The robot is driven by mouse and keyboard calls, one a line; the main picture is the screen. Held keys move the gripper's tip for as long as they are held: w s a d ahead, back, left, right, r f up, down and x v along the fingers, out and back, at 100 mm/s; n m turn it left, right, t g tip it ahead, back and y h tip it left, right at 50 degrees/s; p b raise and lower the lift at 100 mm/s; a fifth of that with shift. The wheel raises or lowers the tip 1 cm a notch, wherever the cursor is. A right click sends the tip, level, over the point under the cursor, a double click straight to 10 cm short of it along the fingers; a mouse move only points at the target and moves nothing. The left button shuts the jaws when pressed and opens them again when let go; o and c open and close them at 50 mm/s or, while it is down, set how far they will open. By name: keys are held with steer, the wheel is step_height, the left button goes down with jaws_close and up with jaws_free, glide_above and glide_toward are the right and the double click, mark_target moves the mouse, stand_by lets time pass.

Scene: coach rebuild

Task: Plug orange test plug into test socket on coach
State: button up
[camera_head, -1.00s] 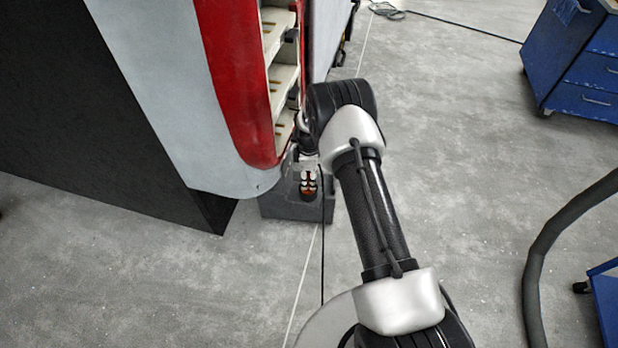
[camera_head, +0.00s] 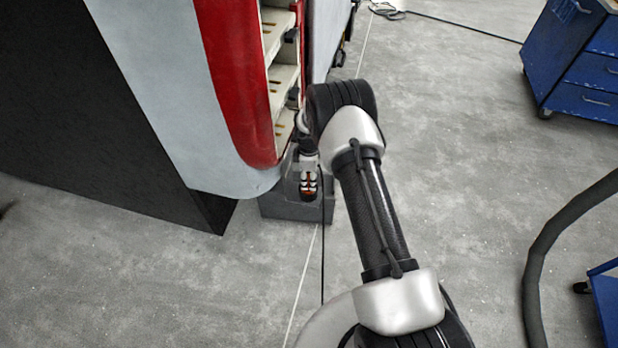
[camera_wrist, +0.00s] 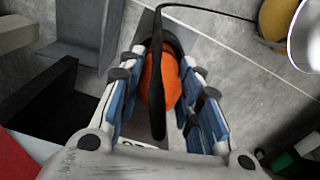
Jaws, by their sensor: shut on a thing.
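The orange test plug (camera_wrist: 172,82) is between the blue-padded fingers of my gripper (camera_wrist: 162,62) in the wrist view, with its black cable (camera_wrist: 158,112) running across it. My gripper is shut on the plug. In the head view my gripper (camera_head: 308,184) is small, with bits of orange between its fingers. It is near the lower corner of the red and white coach (camera_head: 235,75), in front of a grey box (camera_head: 283,207) in that picture. I cannot make out the test socket in either view.
A black cable (camera_head: 322,240) hangs down beside my gripper. Open coach shelves (camera_head: 283,78) are just above it. A blue drawer cabinet (camera_head: 580,70) and a thick dark hose (camera_head: 535,265) stand at the right. The floor between is clear.

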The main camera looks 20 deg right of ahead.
steer(key=shift+f, duration=0.55)
steer(key=o, duration=0.9)
steer(key=shift+o, duration=0.2)
steer(key=shift+r+p, duration=2.95)
steer(key=shift+r, duration=2.5)
